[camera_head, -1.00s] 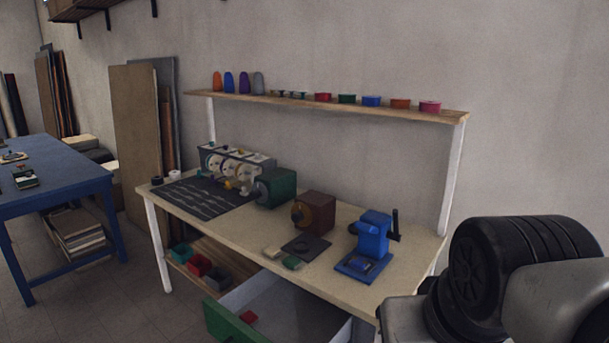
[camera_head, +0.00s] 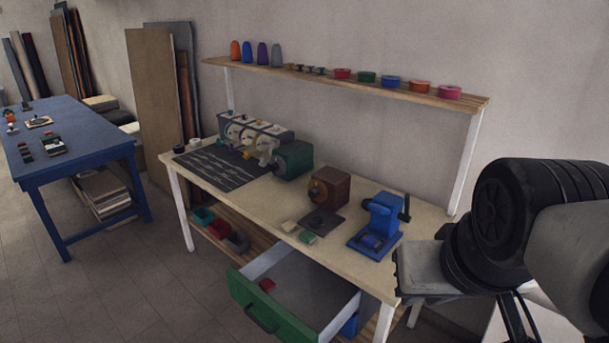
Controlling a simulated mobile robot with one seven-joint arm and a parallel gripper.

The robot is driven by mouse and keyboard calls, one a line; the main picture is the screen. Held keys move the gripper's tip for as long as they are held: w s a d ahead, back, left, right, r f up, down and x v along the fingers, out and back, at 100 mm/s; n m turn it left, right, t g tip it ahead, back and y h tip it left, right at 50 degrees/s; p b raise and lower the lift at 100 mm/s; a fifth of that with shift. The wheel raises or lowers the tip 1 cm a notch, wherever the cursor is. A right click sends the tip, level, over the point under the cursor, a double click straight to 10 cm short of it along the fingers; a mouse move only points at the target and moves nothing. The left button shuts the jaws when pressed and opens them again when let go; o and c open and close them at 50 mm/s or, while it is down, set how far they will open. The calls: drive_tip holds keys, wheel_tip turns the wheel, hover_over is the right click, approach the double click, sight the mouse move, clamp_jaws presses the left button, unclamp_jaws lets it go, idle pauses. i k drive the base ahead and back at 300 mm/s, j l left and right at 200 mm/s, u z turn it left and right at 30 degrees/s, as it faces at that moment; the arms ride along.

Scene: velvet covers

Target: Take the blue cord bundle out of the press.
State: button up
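The blue press (camera_head: 383,216) stands near the right end of the wooden workbench, with a dark crank handle on its right side. A small blue rounded thing, which looks like the blue cord bundle (camera_head: 372,240), lies low in the press above its blue base. It is too small to tell how it is held. My arm fills the right edge of the view, to the right of the press and apart from it. My gripper's fingers do not show.
An open drawer (camera_head: 262,319) with a green front juts out below the workbench (camera_head: 240,204), a red piece inside. A brown machine (camera_head: 329,188) and a green one (camera_head: 293,160) stand left of the press. A shelf (camera_head: 300,76) runs above. Bare floor lies at lower left.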

sight(371, 241)
drive_tip(key=i+j+u, duration=0.2)
drive_tip(key=j, duration=0.25)
drive_tip(key=i+j+u, duration=0.2)
drive_tip(key=i+j, duration=0.25)
